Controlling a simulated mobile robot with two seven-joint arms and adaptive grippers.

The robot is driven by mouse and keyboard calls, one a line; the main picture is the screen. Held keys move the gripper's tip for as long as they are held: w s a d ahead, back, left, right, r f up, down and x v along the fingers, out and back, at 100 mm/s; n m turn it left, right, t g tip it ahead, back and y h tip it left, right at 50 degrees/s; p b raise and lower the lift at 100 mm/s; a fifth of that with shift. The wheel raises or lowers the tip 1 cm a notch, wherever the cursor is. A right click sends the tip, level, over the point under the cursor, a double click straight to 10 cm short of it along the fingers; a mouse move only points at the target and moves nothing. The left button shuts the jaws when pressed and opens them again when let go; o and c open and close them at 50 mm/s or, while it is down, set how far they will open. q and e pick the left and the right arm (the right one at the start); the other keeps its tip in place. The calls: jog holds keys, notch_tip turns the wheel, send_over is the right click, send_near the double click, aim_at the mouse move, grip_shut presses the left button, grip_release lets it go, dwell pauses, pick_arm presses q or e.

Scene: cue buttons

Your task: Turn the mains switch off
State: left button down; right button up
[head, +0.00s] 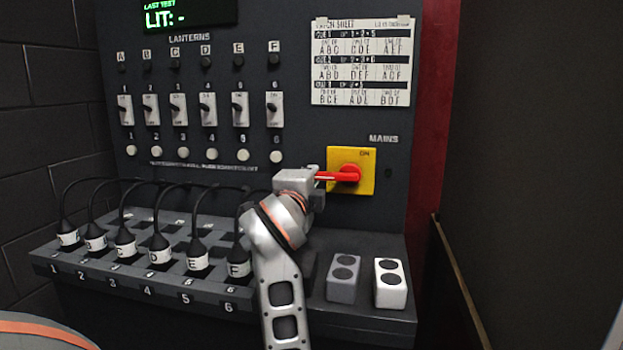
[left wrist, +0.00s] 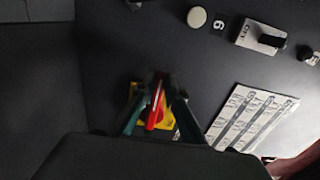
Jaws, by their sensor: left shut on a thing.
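The mains switch is a red handle (head: 346,175) on a yellow plate (head: 365,158) marked ON, under the word MAINS on the dark panel. The handle lies roughly level, its free end toward the left. My left gripper (head: 316,178) is at that free end, its fingers partly hidden by its own body. In the left wrist view the fingers (left wrist: 158,92) are either side of the red handle (left wrist: 155,107), shut on it, with the yellow plate (left wrist: 168,122) behind. My right gripper is not in view.
Several toggle switches (head: 179,109) and round buttons (head: 183,153) line the panel. Black cables with labelled plugs (head: 160,256) stand on the ledge left of my arm. A grey block (head: 343,279) and a white block (head: 391,284) sit on the ledge below the switch.

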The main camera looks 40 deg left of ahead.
pick_arm(q)
jog(key=c, duration=2)
grip_release()
jog(key=shift+f, duration=0.1)
jog(key=shift+c, duration=0.2)
notch_tip(320, 180, up, 10)
jog(key=shift+r, duration=0.1)
jog(key=shift+c, duration=0.3)
